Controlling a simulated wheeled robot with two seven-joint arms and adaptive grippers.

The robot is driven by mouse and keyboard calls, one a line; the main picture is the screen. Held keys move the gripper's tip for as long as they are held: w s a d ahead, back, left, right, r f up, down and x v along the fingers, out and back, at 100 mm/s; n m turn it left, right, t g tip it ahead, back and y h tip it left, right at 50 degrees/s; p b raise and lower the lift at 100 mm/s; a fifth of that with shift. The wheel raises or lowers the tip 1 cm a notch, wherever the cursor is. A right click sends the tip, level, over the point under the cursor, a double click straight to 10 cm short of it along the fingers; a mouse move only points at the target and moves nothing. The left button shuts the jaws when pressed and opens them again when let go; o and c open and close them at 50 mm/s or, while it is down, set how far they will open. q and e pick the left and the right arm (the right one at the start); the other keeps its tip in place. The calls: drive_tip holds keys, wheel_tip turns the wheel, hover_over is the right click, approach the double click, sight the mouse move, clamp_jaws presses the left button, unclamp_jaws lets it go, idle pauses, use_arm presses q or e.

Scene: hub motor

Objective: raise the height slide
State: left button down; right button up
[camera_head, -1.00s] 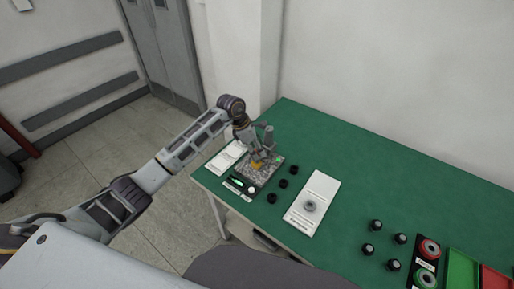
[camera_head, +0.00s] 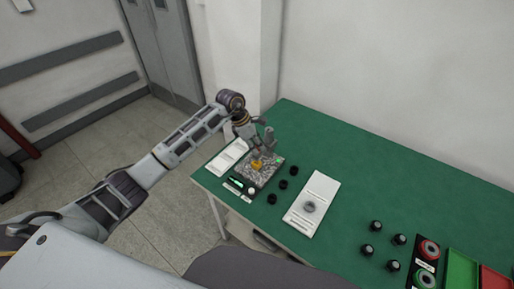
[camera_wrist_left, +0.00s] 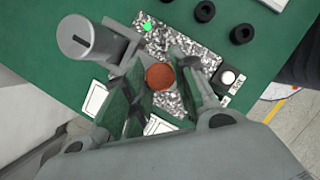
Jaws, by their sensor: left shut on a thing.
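The measuring stand has a speckled granite base (camera_head: 262,176) at the left end of the green table, with a grey post (camera_head: 268,137) rising above it. My left gripper (camera_head: 257,158) is at the stand, low over the base, beside an orange-yellow part (camera_head: 256,164) that looks like the height slide. In the left wrist view, my left gripper (camera_wrist_left: 158,88) is shut on this part, whose round orange-brown top (camera_wrist_left: 160,76) shows between the fingers. The fingers hide its sides. A grey cylinder (camera_wrist_left: 75,36) stands beside them. My right gripper is not in view.
A small display (camera_head: 236,182) and a white button (camera_head: 251,190) sit at the base's front. The table's back middle is clear.

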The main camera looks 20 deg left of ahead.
use_arm(q)
drive_tip(key=shift+r, duration=0.4)
drive_tip(key=c, duration=1.1)
unclamp_jaws()
drive_tip(key=shift+c, duration=0.2)
drive_tip(key=v, duration=1.2)
drive_tip(key=shift+s+f, duration=0.1)
